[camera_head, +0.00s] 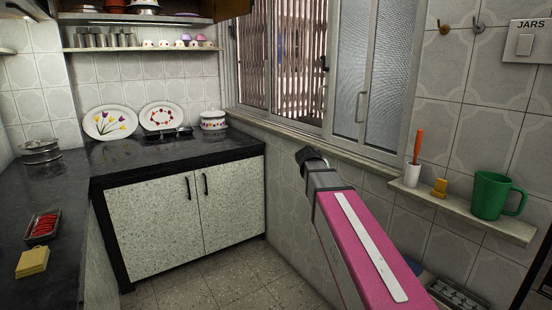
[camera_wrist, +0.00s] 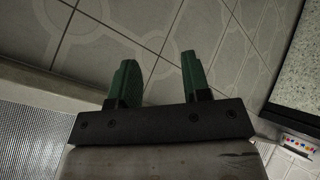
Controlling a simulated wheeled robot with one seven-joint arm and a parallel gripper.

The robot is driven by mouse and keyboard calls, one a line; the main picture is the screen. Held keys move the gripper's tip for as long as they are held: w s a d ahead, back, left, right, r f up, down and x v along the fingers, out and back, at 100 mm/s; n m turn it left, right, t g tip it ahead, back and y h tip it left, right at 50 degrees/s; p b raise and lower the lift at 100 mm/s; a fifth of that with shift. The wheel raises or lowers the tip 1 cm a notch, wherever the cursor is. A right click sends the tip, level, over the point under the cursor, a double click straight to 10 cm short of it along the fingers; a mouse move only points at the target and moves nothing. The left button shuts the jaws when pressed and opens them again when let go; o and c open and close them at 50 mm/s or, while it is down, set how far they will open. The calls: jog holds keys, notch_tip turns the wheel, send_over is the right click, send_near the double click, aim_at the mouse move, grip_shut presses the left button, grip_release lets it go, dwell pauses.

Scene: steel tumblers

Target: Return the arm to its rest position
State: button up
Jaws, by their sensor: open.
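My arm, with a pink and grey link, reaches up from the lower right in the head view, in front of the tiled wall below the window. My gripper's fingers do not show clearly in that view. In the wrist view my gripper (camera_wrist: 157,78) shows two green fingers standing apart with nothing between them. Beyond the fingers is the tiled wall (camera_wrist: 155,30).
A black counter (camera_head: 120,160) stands ahead, with plates and a pot (camera_head: 213,120). A narrow ledge (camera_head: 460,208) at right holds a green mug (camera_head: 489,196), a yellow item (camera_head: 440,188) and an orange-handled brush (camera_head: 417,150). Steel tumblers (camera_head: 100,40) stand on the shelf.

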jog(key=s+a+f+g+y, duration=0.1)
jog(key=s+f+g+y, duration=0.4)
jog(key=s+f, duration=1.8)
notch_tip(320, 180, down, 4)
jog(key=shift+s+a+n+g+y, duration=0.2)
jog(key=shift+s+n+g+y, duration=0.15)
jog(key=shift+y, duration=0.55)
jog(key=shift+w, duration=0.1)
